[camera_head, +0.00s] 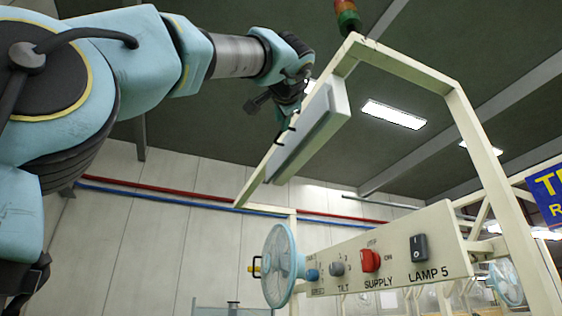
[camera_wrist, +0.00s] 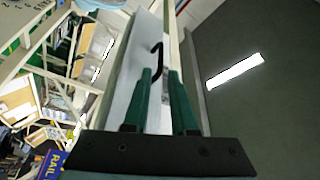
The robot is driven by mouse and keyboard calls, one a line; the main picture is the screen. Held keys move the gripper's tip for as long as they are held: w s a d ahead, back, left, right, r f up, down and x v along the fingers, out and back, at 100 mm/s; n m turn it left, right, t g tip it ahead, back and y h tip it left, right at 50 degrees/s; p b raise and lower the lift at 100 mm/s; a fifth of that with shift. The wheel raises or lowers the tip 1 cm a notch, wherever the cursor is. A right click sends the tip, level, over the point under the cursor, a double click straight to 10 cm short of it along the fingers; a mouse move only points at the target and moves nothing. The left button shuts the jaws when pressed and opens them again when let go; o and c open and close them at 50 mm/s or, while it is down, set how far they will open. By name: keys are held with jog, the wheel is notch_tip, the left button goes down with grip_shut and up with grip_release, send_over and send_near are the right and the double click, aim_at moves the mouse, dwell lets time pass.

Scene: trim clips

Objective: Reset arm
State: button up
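My gripper (camera_head: 283,108) is raised at the upper middle of the head view, at the end of my outstretched arm, close to the lamp panel (camera_head: 325,120). In the wrist view my gripper's two green fingers (camera_wrist: 161,72) stand apart with a gap between them and nothing held there. Beyond the fingertips, a dark hook-shaped handle (camera_wrist: 158,58) shows against the pale panel. Whether the fingers touch the panel I cannot tell.
A cream frame (camera_head: 480,150) surrounds the lamp panel. Below it is a control board (camera_head: 335,258) with knobs, a red supply switch (camera_head: 370,260) and a black lamp switch (camera_head: 418,248). A blue fan (camera_head: 280,265) stands at its left end. A signal light (camera_head: 347,17) tops the frame.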

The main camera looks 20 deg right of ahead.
jog(key=shift+v, duration=0.9)
jog(key=shift+w, duration=0.1)
